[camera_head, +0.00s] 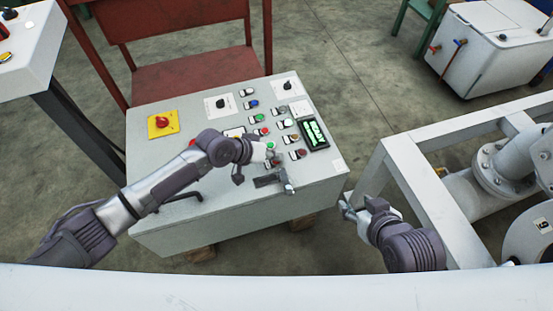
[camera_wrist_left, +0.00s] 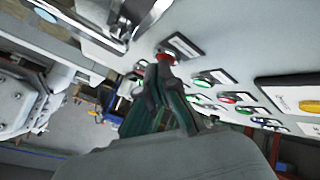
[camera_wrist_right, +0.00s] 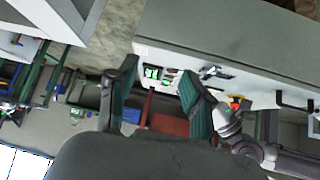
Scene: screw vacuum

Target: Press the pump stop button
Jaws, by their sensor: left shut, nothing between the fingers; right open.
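The grey control panel (camera_head: 200,222) carries several small red, green, white and blue buttons. Their labels are too small to read, so I cannot tell by label which one is the pump stop button. My left gripper (camera_head: 274,160) is shut and empty, low over the panel's front button rows. In the left wrist view, its closed fingertips (camera_wrist_left: 163,62) are at a red button (camera_wrist_left: 171,55) and partly cover it; I cannot tell whether they touch. My right gripper (camera_head: 347,207) is open and empty, off the panel's right side; its spread fingers (camera_wrist_right: 160,76) show in the right wrist view.
A red emergency knob on a yellow plate (camera_head: 154,126), rotary switches and a green-lit display (camera_head: 313,134) sit on the panel. A metal latch handle (camera_head: 286,182) is close to my left gripper. A white frame with pipes (camera_head: 416,190) stands right of my right gripper.

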